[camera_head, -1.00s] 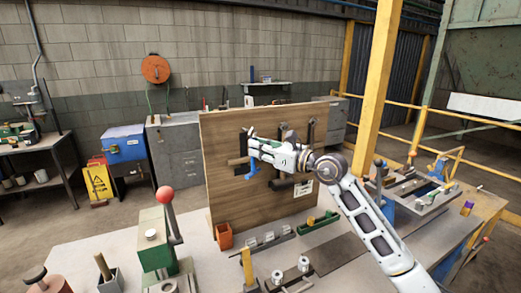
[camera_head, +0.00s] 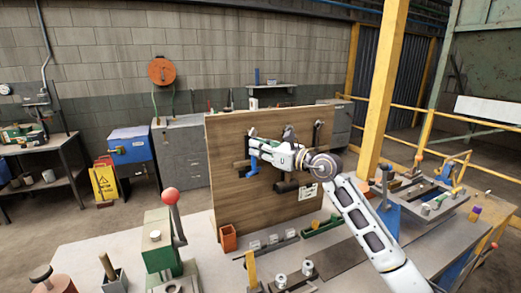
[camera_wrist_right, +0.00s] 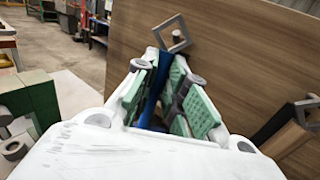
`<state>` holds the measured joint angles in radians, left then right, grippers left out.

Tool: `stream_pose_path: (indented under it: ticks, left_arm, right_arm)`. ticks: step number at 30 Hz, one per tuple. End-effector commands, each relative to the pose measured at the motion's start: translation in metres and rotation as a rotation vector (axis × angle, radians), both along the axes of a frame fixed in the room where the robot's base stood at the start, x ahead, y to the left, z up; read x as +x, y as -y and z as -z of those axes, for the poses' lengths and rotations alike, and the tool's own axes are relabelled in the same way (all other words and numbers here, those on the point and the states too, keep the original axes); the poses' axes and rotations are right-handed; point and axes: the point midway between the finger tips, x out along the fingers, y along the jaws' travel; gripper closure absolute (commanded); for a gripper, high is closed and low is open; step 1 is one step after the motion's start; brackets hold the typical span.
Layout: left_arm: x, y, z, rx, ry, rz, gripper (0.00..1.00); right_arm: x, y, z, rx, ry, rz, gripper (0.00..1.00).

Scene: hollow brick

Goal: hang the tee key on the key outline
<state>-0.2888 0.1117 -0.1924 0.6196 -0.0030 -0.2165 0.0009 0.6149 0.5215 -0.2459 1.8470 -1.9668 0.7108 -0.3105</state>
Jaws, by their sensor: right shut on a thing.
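The wooden board (camera_head: 228,195) stands upright on the bench. My right gripper (camera_head: 253,149) is in front of its upper left part and shut on a blue piece, which I take to be the tee key (camera_head: 251,167); it hangs below the fingers. In the right wrist view, the blue key (camera_wrist_right: 153,97) sits between the green finger pads of the gripper (camera_wrist_right: 165,75). A grey square loop (camera_wrist_right: 174,35) shows just beyond the fingertips; I cannot tell whether it touches the key. The key outline cannot be made out, as my gripper and arm cover part of the board. My left gripper is not in view.
Dark tools hang on the board right of my gripper, with a white label (camera_head: 308,191) below. An orange box (camera_head: 228,238), a green tray (camera_head: 322,225) and a red-knobbed lever press (camera_head: 158,240) stand on the bench. The board's lower middle is clear.

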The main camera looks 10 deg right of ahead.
Motion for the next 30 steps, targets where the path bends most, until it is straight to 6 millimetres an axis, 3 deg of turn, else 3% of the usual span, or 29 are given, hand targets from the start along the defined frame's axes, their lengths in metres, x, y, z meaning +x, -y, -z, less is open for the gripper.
stream_pose_path:
  ticks: [30]
  left_arm:
    - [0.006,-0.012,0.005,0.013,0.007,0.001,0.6]
  right_arm:
    - [0.03,-0.005,0.01,0.0,0.001,0.001,1.0]
